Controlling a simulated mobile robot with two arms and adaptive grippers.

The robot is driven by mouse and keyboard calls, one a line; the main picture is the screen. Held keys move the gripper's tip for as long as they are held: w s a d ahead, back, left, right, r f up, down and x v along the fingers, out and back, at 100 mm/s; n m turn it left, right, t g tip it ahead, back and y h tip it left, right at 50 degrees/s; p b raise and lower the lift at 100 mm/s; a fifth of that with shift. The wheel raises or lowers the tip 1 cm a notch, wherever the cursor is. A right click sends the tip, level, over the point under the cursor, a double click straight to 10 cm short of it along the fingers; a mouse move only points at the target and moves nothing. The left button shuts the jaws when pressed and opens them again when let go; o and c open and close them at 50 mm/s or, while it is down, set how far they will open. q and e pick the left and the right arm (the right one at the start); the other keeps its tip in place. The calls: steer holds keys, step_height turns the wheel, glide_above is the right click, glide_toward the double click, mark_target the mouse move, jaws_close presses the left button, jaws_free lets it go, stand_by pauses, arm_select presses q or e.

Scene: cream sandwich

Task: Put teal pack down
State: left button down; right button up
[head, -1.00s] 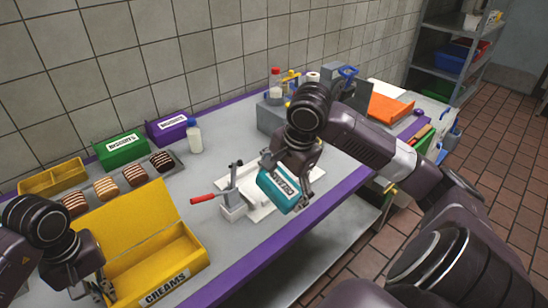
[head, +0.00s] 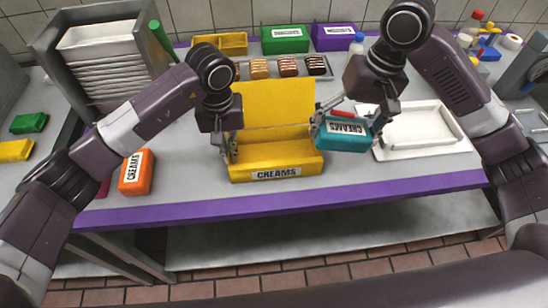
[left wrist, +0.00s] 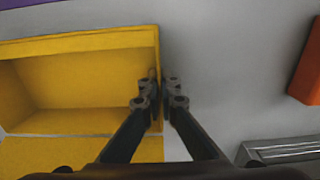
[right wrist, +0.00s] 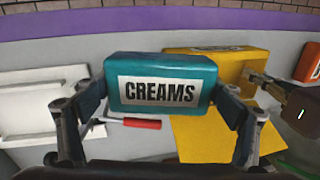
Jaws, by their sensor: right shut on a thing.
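The teal pack (head: 347,143), labelled CREAMS, is held by my right gripper (head: 346,127), with one finger on each end. The right wrist view shows the teal pack (right wrist: 160,70) level between the fingers. The yellow box stands with its lid up, and its visible interior looks empty. My left gripper (head: 229,151) is at the box's left wall.
A white tray (head: 425,150) lies right of the teal pack. An orange pack (head: 136,174) stands left of the box. Cream sandwiches (head: 288,66), a green box (head: 285,40) and a purple box (head: 332,36) are behind. The table's purple front edge (head: 300,202) is clear.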

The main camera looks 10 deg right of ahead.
steer(key=a+n+g+h, duration=0.1)
steer(key=a+n, duration=0.6)
steer(key=n, duration=0.2)
steer(key=r+n+h, duration=0.1)
steer(key=r+n, duration=0.1)
steer(key=n, duration=2.5)
glide_above(285, 158)
steer(key=shift+n+t, duration=0.4)
step_height(285, 158, down, 10)
steer(key=shift+f, duration=0.1)
